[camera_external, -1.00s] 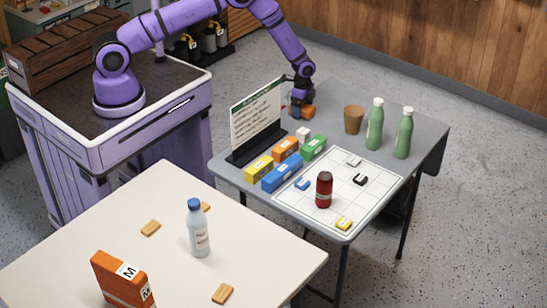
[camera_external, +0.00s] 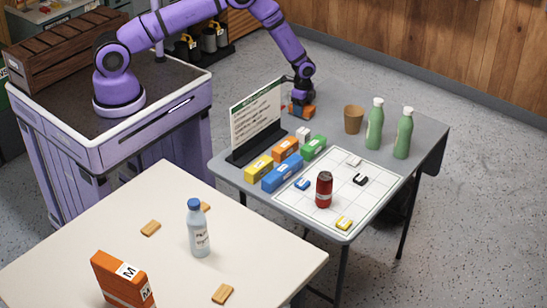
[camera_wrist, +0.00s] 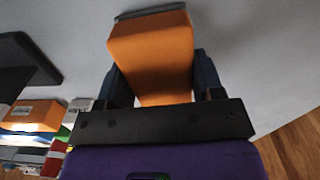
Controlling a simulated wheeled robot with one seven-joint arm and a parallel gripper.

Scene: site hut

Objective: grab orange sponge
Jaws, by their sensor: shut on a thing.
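The orange sponge (camera_wrist: 152,55) fills the upper middle of the wrist view, with a dark grey layer along its far edge. My gripper (camera_wrist: 153,85) is shut on it, with one dark finger against each side. In the external view the sponge (camera_external: 307,112) shows small and partly hidden at my gripper (camera_external: 301,108), near the back edge of the grey table (camera_external: 335,105). I cannot tell whether the sponge touches the table or is just above it.
A sign board (camera_external: 256,115) stands left of my gripper, with several coloured blocks (camera_external: 282,174) in front. A brown cup (camera_external: 353,119) and two green bottles (camera_external: 374,125) stand to the right. A white grid board (camera_external: 330,220) holds a red jar (camera_external: 324,189).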

